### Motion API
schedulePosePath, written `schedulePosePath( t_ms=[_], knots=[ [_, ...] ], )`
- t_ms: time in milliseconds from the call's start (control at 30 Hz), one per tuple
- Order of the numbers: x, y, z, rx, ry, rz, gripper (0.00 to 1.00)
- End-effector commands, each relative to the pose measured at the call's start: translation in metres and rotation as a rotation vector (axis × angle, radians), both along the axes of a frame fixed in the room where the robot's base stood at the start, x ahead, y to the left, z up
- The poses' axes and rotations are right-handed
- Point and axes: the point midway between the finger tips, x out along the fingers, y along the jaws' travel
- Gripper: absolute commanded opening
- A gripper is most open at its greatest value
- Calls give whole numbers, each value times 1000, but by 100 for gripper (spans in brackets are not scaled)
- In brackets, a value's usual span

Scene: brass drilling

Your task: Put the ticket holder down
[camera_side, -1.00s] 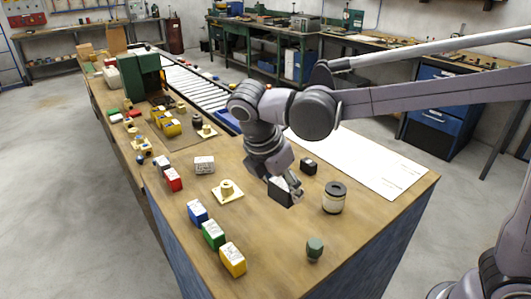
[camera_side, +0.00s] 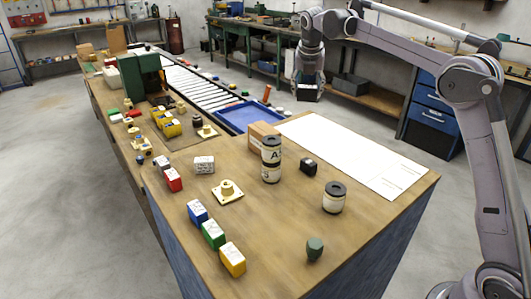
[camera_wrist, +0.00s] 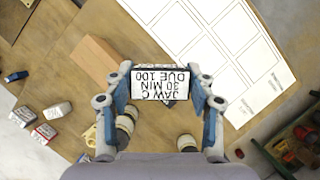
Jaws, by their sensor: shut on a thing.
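The ticket holder (camera_side: 307,95) is a dark holder with a white card face. My gripper (camera_side: 310,78) is shut on it and holds it raised in the air, over the far side of the bench in the side view. In the wrist view the holder (camera_wrist: 160,83) sits between my two fingers (camera_wrist: 160,92), its printed text upside down: "JAW C, 30 MIN, DUE 100". A white sheet with outlined boxes lies on the bench top in the side view (camera_side: 375,165) and in the wrist view (camera_wrist: 215,35). The holder hides part of the bench below.
Another can (camera_side: 334,198), a small black box (camera_side: 308,167) and a green piece (camera_side: 314,249) stand nearby. Coloured boxes (camera_side: 214,235) line the near left. A blue tray (camera_side: 245,117) lies behind. The sheet is clear.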

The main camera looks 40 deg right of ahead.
Motion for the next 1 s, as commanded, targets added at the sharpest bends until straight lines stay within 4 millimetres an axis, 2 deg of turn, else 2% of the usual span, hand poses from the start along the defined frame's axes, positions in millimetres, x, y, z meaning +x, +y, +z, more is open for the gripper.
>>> schedulePosePath(
  t_ms=[133, 500, 633, 867, 1000],
  knots=[
    [9, 5, -7, 1, 0, 13, 23],
    [51, 64, -50, 0, 0, 14, 23],
    [62, 80, -62, -1, 1, 13, 23],
    [70, 90, -72, 0, 1, 9, 23],
    [69, 90, -88, 0, 1, 9, 23]
  ],
)
